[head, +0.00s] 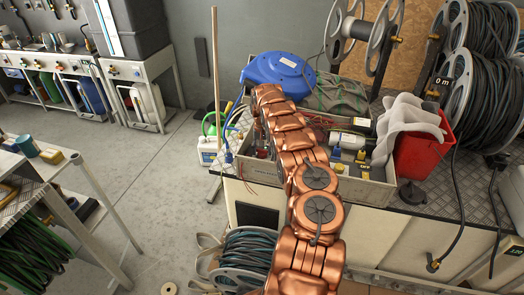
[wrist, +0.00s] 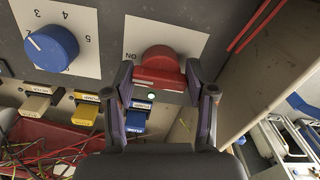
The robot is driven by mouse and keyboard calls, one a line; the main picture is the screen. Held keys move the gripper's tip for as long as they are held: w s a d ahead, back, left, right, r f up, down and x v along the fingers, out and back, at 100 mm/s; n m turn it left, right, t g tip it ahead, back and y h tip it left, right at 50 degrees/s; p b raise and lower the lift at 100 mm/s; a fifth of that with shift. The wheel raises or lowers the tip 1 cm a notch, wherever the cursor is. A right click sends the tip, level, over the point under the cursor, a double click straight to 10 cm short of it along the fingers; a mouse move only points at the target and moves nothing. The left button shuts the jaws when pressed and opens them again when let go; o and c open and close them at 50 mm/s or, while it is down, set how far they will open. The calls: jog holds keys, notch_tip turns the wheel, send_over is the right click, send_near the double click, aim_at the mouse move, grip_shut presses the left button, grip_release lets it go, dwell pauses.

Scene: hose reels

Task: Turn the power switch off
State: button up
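The power switch is a red knob (wrist: 160,66) on a white plate marked ON in the wrist view. It is set on a grey panel (wrist: 105,20). My gripper (wrist: 160,84) is open, with one finger on each side of the red knob. Small gaps seem to show between fingertips and knob; I cannot tell if either touches. In the head view my copper arm reaches over a grey crate (head: 262,172), and the gripper and switch are hidden.
A blue dial (wrist: 52,48) with numbers is left of the switch. White, yellow and blue plugs (wrist: 87,113) line the panel's lower edge, with loose wires below. In the head view a blue hose reel (head: 280,72) and a red bin (head: 420,150) flank the arm.

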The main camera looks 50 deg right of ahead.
jog(key=c, duration=0.5)
